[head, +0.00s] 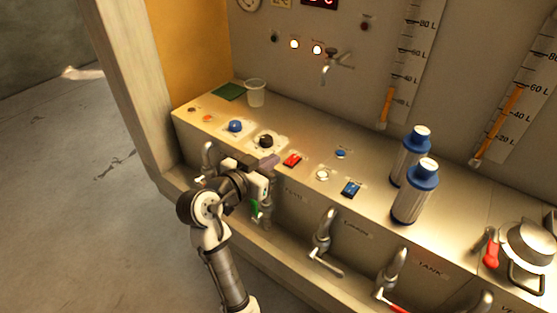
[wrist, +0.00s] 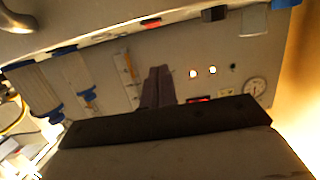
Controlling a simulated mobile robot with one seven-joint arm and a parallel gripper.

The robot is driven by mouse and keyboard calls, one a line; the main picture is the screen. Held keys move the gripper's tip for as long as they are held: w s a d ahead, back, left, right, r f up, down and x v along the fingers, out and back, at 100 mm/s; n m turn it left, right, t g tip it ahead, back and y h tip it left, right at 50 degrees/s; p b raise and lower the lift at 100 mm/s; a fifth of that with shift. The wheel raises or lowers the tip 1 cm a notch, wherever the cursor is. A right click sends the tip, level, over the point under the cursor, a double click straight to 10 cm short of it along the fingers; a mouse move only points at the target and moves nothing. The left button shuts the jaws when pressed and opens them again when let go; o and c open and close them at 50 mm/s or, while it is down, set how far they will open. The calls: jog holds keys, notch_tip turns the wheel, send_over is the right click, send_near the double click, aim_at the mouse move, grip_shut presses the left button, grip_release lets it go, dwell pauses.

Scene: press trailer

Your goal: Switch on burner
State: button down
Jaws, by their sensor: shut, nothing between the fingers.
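A control ledge (head: 225,146) in the head view carries a red rocker switch (head: 291,160), a blue rocker switch (head: 351,189), a black knob (head: 266,141), a blue knob (head: 235,126) and smaller buttons. Their labels are too small to read, so I cannot tell which one is the burner's. My gripper (head: 272,161) is shut and empty, by the ledge's front edge, just left of the red switch and below the black knob. Contact cannot be made out. In the wrist view the closed fingers (wrist: 158,86) point towards the back panel, with a red switch (wrist: 151,22) at the top.
Two blue-capped bottles (head: 408,205) stand right of the switches. A clear cup (head: 255,93) and a green pad (head: 229,91) are at the back left. A tap (head: 335,68) and two lit lamps (head: 305,47) are on the wall. Pipes with valves (head: 323,240) line the front.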

jog(key=v, duration=0.2)
jog(key=b+v, duration=0.1)
jog(key=v, duration=0.1)
jog(key=shift+s+a+f, duration=0.15)
jog(key=shift+s+a, duration=0.1)
jog(key=shift+s, duration=0.1)
